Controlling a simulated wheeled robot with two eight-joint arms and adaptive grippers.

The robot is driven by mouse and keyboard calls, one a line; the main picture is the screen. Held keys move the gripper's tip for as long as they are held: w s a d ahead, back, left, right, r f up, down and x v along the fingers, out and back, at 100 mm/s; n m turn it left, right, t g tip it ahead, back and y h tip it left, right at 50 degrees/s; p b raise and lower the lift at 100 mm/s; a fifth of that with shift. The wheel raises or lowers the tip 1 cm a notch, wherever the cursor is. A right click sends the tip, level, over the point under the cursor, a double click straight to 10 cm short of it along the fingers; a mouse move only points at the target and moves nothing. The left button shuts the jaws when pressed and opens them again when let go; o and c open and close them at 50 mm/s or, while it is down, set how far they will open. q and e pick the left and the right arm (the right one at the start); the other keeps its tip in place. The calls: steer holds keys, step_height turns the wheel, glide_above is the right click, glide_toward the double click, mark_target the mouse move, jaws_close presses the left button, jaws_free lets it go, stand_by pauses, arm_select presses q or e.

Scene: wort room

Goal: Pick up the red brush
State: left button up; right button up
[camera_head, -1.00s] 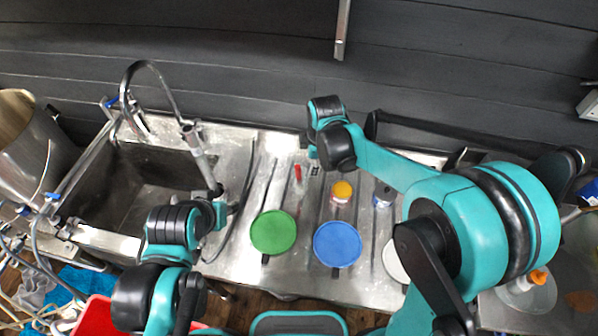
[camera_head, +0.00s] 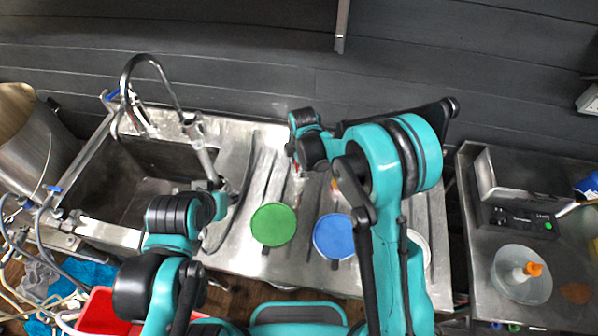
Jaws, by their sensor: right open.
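The red brush (camera_head: 298,172) shows only as a small bit of red on the steel drainboard, behind the green round. Most of it is hidden by my right gripper. My right gripper (camera_head: 295,158) is open and points down right at the brush; whether it touches it cannot be seen. My left arm's wrist is at the sink's right edge, near the spray hose. Its gripper (camera_head: 221,206) shows too little to tell its jaws.
A green round (camera_head: 273,224) and a blue round (camera_head: 334,236) lie at the front of the drainboard (camera_head: 240,258). A white round is partly behind my right arm. A sink (camera_head: 105,190) with an arched tap (camera_head: 150,62) is left. A scale (camera_head: 520,222) stands on the right bench.

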jaws_close()
steer(key=shift+r, duration=0.1)
